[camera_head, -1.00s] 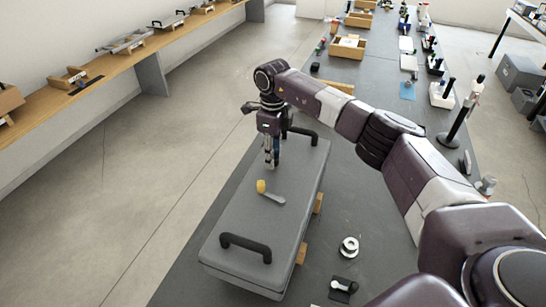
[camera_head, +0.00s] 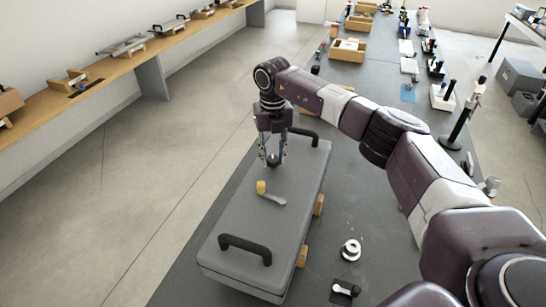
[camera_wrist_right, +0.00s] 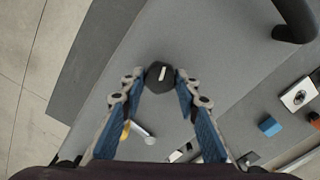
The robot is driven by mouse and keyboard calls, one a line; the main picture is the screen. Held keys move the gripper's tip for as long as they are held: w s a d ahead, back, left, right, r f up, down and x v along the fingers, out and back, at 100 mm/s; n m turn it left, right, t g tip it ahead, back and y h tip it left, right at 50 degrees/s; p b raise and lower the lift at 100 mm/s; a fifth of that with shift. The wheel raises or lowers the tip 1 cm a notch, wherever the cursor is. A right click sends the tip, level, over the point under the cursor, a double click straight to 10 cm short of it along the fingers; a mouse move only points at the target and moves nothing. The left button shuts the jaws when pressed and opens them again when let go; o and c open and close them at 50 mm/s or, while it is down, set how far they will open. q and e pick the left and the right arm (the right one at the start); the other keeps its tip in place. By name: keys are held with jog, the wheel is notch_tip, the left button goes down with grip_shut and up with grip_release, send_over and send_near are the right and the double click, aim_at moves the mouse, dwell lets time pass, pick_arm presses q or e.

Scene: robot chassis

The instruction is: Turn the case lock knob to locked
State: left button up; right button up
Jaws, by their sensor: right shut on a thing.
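The grey case (camera_head: 235,235) lies on the dark table, with a black handle (camera_head: 245,248) at its near end and another (camera_head: 303,136) at its far end. The lock knob (camera_wrist_right: 160,75) is dark and round, with a white pointer mark tilted slightly right of straight up in the wrist view. My right gripper (camera_head: 273,161) points down over the case top. It is shut on the knob, with one blue-padded fingertip on each side in the wrist view (camera_wrist_right: 162,77). No lock labels can be read. My left gripper is out of view.
A grey lever with a yellow end (camera_head: 262,188) lies on the case top near the knob. Wooden blocks (camera_head: 302,255) show at the case's right side. A white ring-shaped part (camera_head: 351,250) and a small black-and-white part (camera_head: 345,290) lie right of the case.

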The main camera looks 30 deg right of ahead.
aim_at(273, 159)
jog(key=shift+w+r+m, duration=0.15)
jog(key=shift+m, duration=2.05)
jog(key=o, duration=1.2)
jog(key=shift+c, duration=0.2)
notch_tip(273, 159, up, 12)
